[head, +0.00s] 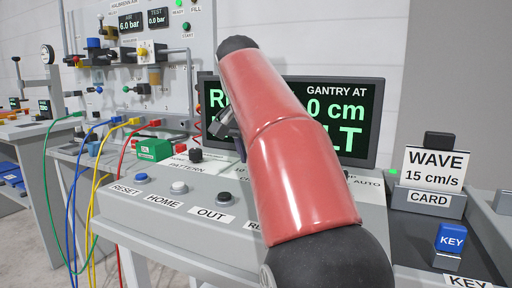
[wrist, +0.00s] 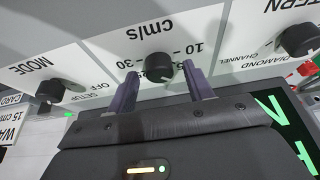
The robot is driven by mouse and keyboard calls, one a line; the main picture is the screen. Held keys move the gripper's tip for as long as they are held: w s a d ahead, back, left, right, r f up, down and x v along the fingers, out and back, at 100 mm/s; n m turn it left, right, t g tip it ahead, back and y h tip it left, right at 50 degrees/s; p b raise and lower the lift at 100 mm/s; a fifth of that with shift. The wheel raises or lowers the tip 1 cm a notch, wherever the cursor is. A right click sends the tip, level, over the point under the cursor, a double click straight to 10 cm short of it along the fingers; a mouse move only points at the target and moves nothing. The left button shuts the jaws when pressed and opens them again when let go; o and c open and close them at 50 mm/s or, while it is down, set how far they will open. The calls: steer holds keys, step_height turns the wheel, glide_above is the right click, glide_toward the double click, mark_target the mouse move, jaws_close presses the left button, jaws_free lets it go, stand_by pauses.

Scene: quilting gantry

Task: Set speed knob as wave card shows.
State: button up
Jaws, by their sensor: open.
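The wave card (head: 435,168) stands upright in its holder at the right in the head view and reads "WAVE 15 cm/s". The speed knob (wrist: 159,64) is a black round knob on the white panel, by a cm/s scale with 10 and 30 legible, upside down in the wrist view. Its pointer setting is too small to read surely. My gripper (wrist: 160,72) is open, with one fingertip on each side of the knob and a gap showing at both sides. In the head view my arm hides the knob and most of the gripper.
The mode knob (wrist: 63,90) and pattern knob (wrist: 297,41) flank the speed knob. A display (head: 362,120) stands behind the panel, partly covered by my arm. Reset, home and out buttons line the console front. A blue key (head: 451,238) is at right; cables hang at left.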

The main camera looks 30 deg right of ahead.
steer(key=v, duration=0.7)
steer(key=shift+r, duration=0.25)
steer(key=shift+s+a, duration=0.1)
